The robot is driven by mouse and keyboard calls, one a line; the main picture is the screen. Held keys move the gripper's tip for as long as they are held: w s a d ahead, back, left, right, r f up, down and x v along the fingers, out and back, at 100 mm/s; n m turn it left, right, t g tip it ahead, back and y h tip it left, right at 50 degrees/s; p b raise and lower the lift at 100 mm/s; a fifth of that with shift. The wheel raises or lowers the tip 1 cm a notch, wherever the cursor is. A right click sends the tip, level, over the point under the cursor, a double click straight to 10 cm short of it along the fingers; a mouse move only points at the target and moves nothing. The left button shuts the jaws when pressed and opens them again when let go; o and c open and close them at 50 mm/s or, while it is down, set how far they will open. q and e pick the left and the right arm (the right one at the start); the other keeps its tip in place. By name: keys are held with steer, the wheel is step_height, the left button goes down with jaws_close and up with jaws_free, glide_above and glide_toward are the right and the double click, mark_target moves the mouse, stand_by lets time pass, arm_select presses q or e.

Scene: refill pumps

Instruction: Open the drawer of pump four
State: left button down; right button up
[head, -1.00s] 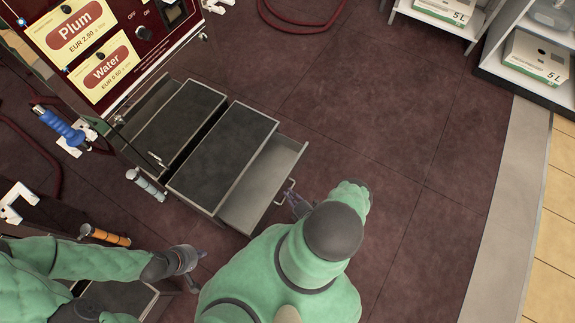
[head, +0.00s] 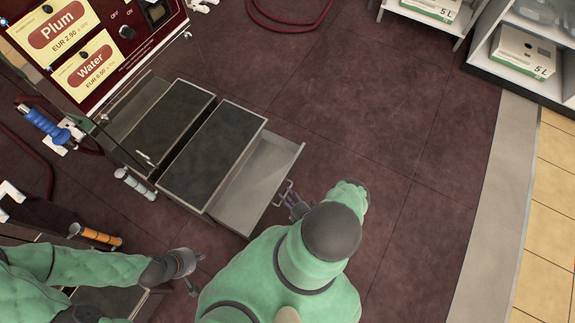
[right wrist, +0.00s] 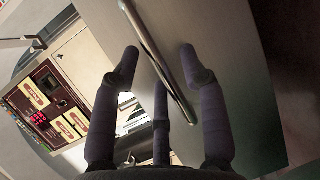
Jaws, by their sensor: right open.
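The drawer (head: 256,185) is pulled partway out from under the dark-topped step (head: 213,157) of the pump with the Plum and Water labels. No pump number can be read. Its bar handle (head: 284,192) is on the front face. My right gripper (head: 296,207) is at this handle, partly hidden behind my right arm. In the right wrist view the gripper (right wrist: 160,60) is open, its fingers spread to either side of the handle bar (right wrist: 160,65), in front of the drawer's grey front. My left gripper (head: 187,264) is away from the drawer, over the floor; its opening is unclear.
The pump panel (head: 110,50) stands at upper left. A blue-handled nozzle (head: 45,124) and an orange-handled nozzle (head: 96,235) are at the left. Shelves with 5 L boxes (head: 524,52) are at upper right. The dark tiled floor (head: 400,150) right of the drawer is clear.

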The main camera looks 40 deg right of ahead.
steer(key=v, duration=1.2)
stand_by(0.6)
